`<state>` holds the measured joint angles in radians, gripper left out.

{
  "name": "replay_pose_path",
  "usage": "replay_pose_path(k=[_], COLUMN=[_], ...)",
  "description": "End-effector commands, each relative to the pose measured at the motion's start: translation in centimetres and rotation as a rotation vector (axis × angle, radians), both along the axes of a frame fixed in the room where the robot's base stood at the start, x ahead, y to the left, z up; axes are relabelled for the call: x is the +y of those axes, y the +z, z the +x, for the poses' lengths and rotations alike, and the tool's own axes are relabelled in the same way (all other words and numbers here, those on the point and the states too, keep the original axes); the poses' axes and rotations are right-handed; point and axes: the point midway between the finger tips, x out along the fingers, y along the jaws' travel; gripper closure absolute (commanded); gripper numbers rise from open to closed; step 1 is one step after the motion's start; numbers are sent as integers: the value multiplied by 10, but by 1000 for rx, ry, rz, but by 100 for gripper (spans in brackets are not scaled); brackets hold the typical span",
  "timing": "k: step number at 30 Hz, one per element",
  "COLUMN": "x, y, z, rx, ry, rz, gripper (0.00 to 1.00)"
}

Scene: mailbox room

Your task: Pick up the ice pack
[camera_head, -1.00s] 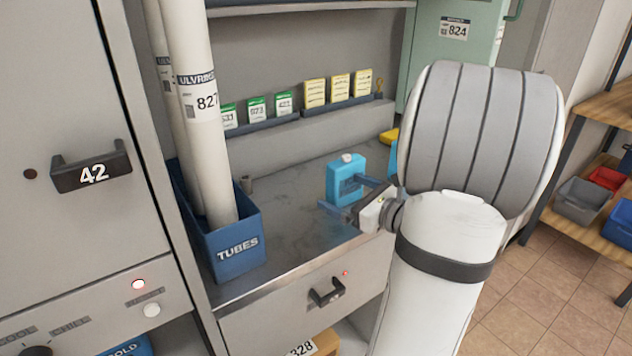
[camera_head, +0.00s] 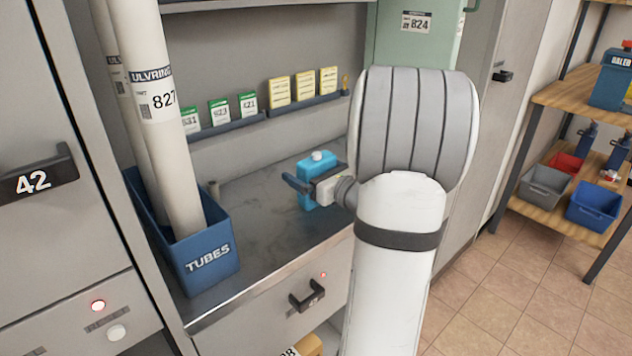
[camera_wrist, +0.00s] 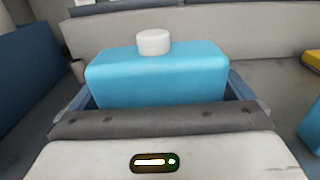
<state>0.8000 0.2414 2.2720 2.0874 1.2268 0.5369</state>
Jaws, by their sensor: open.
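The ice pack is a light blue block (camera_head: 316,166) with a white cap, standing upright on the grey counter. In the wrist view the ice pack (camera_wrist: 160,72) fills the middle, directly in front of my palm. My gripper (camera_head: 315,184) is open, with its blue fingers spread to the left and right of the ice pack. In the wrist view my gripper (camera_wrist: 160,98) shows a finger beside each lower side of the pack. The pack hides most of the fingers, so contact cannot be told.
A blue TUBES bin (camera_head: 212,262) with tall white tubes stands left on the counter (camera_head: 262,215). Green and yellow cards (camera_head: 279,92) line a rail behind. In the wrist view another blue object (camera_wrist: 312,128) and a yellow one (camera_wrist: 312,58) lie right.

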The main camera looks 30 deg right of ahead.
Motion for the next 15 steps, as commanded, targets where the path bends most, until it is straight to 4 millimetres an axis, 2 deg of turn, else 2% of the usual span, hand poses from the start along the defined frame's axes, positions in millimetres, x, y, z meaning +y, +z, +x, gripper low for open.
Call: replay_pose_path(k=[5,15], x=[0,1], y=[0,0], z=[0,0], rx=[0,0], ry=[0,2], rz=[0,-1], gripper=[1,29])
